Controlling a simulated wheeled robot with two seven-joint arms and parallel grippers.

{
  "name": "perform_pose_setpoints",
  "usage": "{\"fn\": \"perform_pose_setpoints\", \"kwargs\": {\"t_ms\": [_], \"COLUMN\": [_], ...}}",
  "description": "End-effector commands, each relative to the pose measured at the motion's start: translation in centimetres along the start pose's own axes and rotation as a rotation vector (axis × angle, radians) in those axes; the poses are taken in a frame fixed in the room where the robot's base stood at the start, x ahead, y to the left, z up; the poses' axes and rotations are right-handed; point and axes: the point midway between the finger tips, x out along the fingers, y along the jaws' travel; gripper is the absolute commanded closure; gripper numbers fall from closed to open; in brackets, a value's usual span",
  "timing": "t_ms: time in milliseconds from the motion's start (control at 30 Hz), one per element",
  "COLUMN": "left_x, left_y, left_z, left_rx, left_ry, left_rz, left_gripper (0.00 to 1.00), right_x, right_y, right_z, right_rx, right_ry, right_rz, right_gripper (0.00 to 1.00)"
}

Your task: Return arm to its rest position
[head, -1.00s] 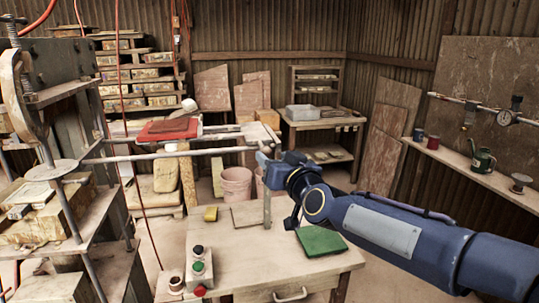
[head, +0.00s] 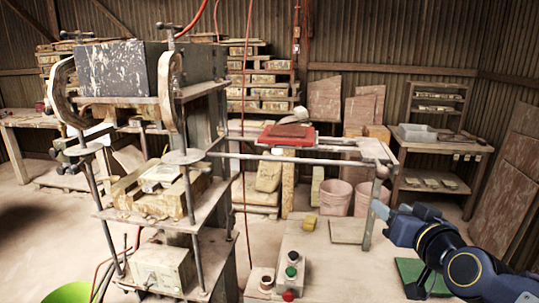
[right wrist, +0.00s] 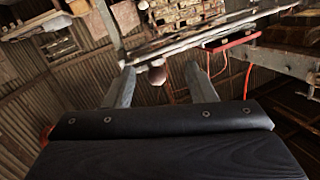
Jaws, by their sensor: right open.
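My right arm comes in from the lower right of the head view. Its gripper (head: 378,209) is beside the upright post at the right end of the rail frame, above the work table (head: 335,262). In the right wrist view the two fingers (right wrist: 158,88) stand wide apart with nothing held between them. A rail and a red tray edge (right wrist: 232,40) lie beyond the fingertips there. I cannot tell from the head view whether the gripper touches the post. My left gripper is not in view.
The tile press (head: 150,70) stands at the left. A red tray (head: 287,135) rests on the rails (head: 300,158). A button box (head: 291,268), a yellow block (head: 309,223) and a green pad (head: 420,275) are on the table. Pink buckets (head: 340,197) stand behind.

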Motion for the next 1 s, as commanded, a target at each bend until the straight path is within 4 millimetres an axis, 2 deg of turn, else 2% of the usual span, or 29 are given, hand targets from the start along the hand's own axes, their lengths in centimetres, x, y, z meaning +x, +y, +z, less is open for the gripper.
{"fn": "perform_pose_setpoints", "kwargs": {"t_ms": [200,300,433,500,600,1000], "left_x": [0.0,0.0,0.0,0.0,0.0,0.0], "left_y": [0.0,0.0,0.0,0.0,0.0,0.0], "left_z": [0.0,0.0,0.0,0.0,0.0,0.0], "left_rx": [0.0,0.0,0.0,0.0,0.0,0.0], "left_ry": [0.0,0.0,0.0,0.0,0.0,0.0], "left_rz": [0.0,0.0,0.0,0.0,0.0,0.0], "left_gripper": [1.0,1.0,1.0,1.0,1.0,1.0], "right_x": [-8.6,-12.9,-17.4,-19.0,-20.3,-20.6], "right_y": [-2.3,-2.8,-3.1,-3.1,-3.1,-3.1], "right_z": [12.0,17.2,21.9,23.5,24.6,24.9], "right_rx": [0.083,0.117,0.147,0.158,0.166,0.167], "right_ry": [-0.436,-0.629,-0.818,-0.885,-0.936,-0.949], "right_rz": [-0.093,-0.094,-0.074,-0.062,-0.051,-0.05], "right_gripper": [0.5,0.5,0.5,0.5,0.5,0.5]}}
